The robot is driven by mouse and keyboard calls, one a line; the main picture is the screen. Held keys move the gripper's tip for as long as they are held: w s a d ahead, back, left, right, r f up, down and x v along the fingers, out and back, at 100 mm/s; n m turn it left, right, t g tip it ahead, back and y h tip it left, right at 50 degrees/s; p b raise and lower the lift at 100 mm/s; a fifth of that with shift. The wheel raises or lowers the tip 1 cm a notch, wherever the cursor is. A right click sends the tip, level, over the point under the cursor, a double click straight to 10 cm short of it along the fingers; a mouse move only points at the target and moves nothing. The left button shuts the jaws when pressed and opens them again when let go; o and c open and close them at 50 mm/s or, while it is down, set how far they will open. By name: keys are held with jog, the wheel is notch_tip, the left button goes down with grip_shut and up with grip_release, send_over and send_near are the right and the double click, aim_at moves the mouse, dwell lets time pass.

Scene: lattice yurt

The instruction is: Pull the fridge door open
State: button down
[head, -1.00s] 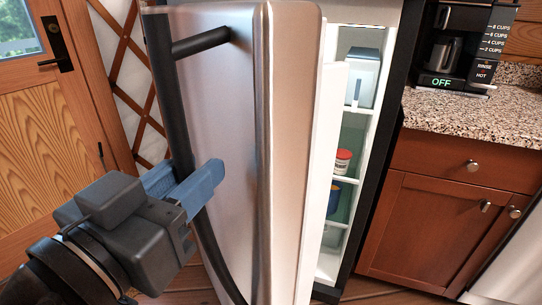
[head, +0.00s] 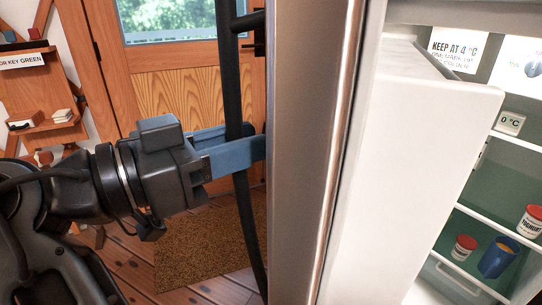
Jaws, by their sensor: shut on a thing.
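The fridge door (head: 310,150) stands well open, seen nearly edge-on in the middle of the head view. Its white inner side (head: 420,150) faces right. The long black door handle (head: 243,205) runs up and down on the door's left side. My gripper (head: 240,148), with blue fingers, is shut around the handle at about mid-height of the view. Part of the grip is hidden behind the handle and the door edge. The fridge interior (head: 480,140) shows on the right.
A wooden door (head: 190,82) with a window stands behind my gripper, with a brown mat (head: 215,240) on the floor. A small shelf (head: 45,125) hangs at left.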

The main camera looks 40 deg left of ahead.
jog(key=shift+s+a+f, duration=0.1)
jog(key=shift+s+a, duration=0.1)
jog(key=shift+a, duration=0.45)
jog(key=shift+s+a+f, duration=0.1)
jog(key=shift+s+a, duration=0.1)
jog(key=shift+a, duration=0.4)
jog(key=shift+s, duration=0.1)
jog(key=c, duration=1.1)
grip_release()
jog(key=shift+o, duration=0.6)
jog(key=shift+r, duration=0.15)
jog(key=v, duration=0.7)
jog(key=shift+s, duration=0.35)
